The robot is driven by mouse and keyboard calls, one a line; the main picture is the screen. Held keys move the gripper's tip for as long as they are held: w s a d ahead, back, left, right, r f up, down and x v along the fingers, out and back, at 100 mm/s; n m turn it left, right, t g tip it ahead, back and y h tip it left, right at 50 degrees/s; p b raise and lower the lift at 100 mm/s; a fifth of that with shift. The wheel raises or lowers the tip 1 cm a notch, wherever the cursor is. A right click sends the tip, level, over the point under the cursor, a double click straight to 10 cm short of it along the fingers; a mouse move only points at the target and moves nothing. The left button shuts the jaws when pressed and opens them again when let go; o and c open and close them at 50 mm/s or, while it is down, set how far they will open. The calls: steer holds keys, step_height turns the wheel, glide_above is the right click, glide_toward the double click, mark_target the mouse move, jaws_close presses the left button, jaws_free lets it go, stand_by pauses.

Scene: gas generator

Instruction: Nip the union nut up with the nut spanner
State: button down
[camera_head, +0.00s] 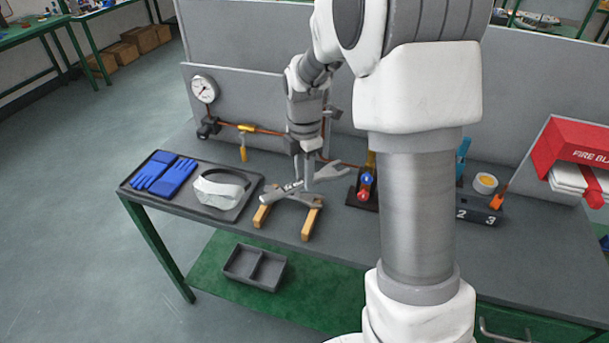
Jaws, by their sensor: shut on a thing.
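My gripper (307,184) points down over the bench, above two wooden rests (311,220). It is shut on a grey spanner (328,173), whose open end sticks out to the right. Another grey metal tool (286,191) lies across the wooden rests, close to the fingertips. I cannot tell the sizes of these tools. I cannot make out the union nut for certain; my arm hides part of the pipe.
A tray (229,215) with blue gloves (164,173) and a face shield (221,189) is at left. A pressure gauge (204,88) is on the panel. Red and blue knobs (365,186) stand right of my gripper. A numbered block (480,214) and red fire-blanket box (575,150) are farther right.

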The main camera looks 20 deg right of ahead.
mark_target(331, 169)
stand_by(0.5)
steer(key=shift+w+d+p, duration=0.2)
steer(key=shift+w+d, duration=0.15)
steer(key=shift+d, duration=0.85)
steer(key=shift+w+d+p, duration=0.25)
steer(key=shift+w+d, duration=0.1)
steer(key=shift+d, duration=0.85)
steer(key=shift+w+d+p, duration=0.2)
steer(key=shift+w+d, duration=0.15)
steer(key=shift+d, duration=0.85)
steer(key=shift+w+d, duration=0.1)
steer(key=shift+d, duration=0.05)
steer(key=shift+w+d+p, duration=0.2)
steer(key=shift+d, duration=0.5)
steer(key=shift+w+d+p, duration=0.15)
steer(key=shift+w+d, duration=0.05)
steer(key=shift+d, duration=0.5)
